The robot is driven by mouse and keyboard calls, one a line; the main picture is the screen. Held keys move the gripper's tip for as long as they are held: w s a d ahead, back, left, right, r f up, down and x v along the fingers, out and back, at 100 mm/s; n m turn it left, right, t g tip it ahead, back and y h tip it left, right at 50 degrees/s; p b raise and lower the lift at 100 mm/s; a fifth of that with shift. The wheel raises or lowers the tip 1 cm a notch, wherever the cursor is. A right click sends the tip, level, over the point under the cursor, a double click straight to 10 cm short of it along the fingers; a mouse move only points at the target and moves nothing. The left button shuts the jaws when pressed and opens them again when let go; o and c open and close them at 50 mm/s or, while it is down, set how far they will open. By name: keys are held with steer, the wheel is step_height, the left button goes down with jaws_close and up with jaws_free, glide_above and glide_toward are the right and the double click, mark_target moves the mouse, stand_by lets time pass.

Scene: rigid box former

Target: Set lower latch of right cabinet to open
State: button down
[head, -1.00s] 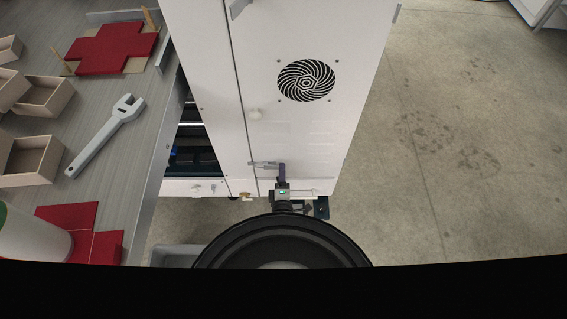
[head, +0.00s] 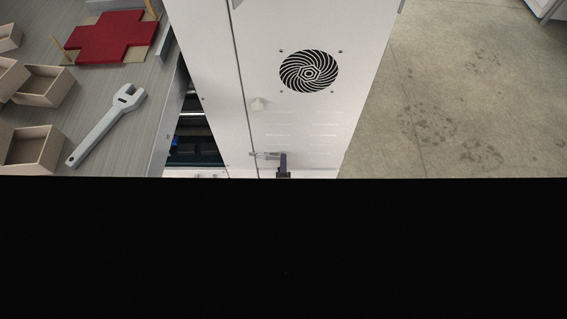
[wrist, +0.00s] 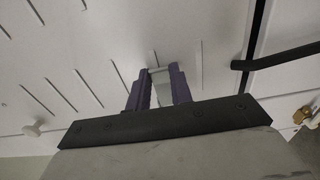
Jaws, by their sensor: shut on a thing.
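The white right cabinet (head: 300,130) stands in the middle of the head view. Its lower latch (head: 265,155) is a small metal piece low on the door, near the seam. In the wrist view, the purple fingers of my gripper (wrist: 160,85) are shut on a pale metal part of the latch (wrist: 157,71), against the slotted door face. The fingers hide much of the latch, so its exact setting is hard to tell.
A dark bar (wrist: 280,57) and a brass fitting (wrist: 303,115) are at the right in the wrist view. A table with a grey wrench (head: 106,125) is at the left. Open floor (head: 460,110) is at the right.

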steer(key=shift+s+m+h, duration=0.1)
steer(key=shift+m+h, duration=0.2)
steer(key=shift+h, duration=0.2)
steer(key=s+a+m+g+h+b, duration=0.1)
steer(key=a+m+g+h+b, duration=0.3)
steer(key=m+g+h+b, duration=0.4)
steer(key=s+a+m+g+h+b, duration=0.1)
steer(key=a+m+g+h+b, duration=0.4)
steer(key=m+g+h+b, duration=0.3)
steer(key=shift+m+g+h+b, duration=0.5)
steer(key=shift+m+g, duration=1.1)
steer(key=shift+g, duration=0.8)
steer(key=shift+a, duration=0.1)
steer(key=c, duration=1.2)
jaws_free()
steer(key=shift+s, duration=0.1)
steer(key=shift+c, duration=0.2)
